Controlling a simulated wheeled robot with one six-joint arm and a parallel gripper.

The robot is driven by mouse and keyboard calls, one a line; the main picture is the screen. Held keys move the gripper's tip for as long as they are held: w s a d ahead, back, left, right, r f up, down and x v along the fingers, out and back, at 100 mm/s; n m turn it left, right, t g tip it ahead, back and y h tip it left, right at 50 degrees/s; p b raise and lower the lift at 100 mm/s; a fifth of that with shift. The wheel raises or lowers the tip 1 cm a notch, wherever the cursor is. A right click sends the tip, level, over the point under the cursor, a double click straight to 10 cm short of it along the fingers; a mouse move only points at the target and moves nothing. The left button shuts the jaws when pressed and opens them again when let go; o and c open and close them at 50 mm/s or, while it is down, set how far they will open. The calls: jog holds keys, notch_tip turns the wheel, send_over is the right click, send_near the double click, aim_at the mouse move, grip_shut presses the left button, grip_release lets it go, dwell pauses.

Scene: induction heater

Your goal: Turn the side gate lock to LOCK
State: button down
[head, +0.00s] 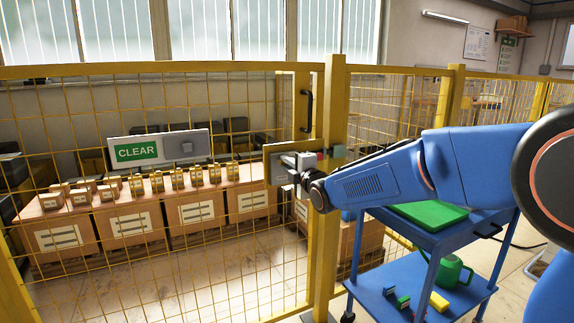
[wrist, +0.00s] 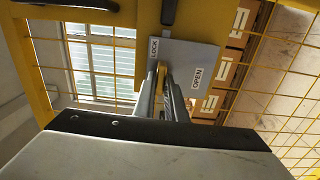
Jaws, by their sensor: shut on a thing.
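The side gate (head: 160,70) is a yellow frame with wire mesh, standing against its yellow post. Its lock has a grey plate (wrist: 205,55), marked LOCK at upper left and OPEN at right in the wrist view. In the head view the lock plate (head: 277,172) sits by the gate post, partly hidden by my gripper (head: 298,163). In the wrist view my gripper (wrist: 162,90) is shut on the narrow yellowish lock knob (wrist: 161,74) between its fingers. The knob shows just below the LOCK label. Its exact angle is mostly hidden by the fingers.
A black gate handle (head: 305,110) is above the lock. A sign reading CLEAR (head: 137,152) is at left. Boxes with brass-coloured parts (head: 120,225) stand behind the mesh. A blue cart (head: 400,245) with a green top stands under my arm at right.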

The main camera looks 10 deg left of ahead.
dwell(0.4)
jog(key=c, duration=1.8)
grip_release()
jog(key=v, duration=1.7)
jog(key=shift+s+d+f, duration=0.1)
jog(key=shift+s+d, duration=0.05)
jog(key=shift+d, duration=0.1)
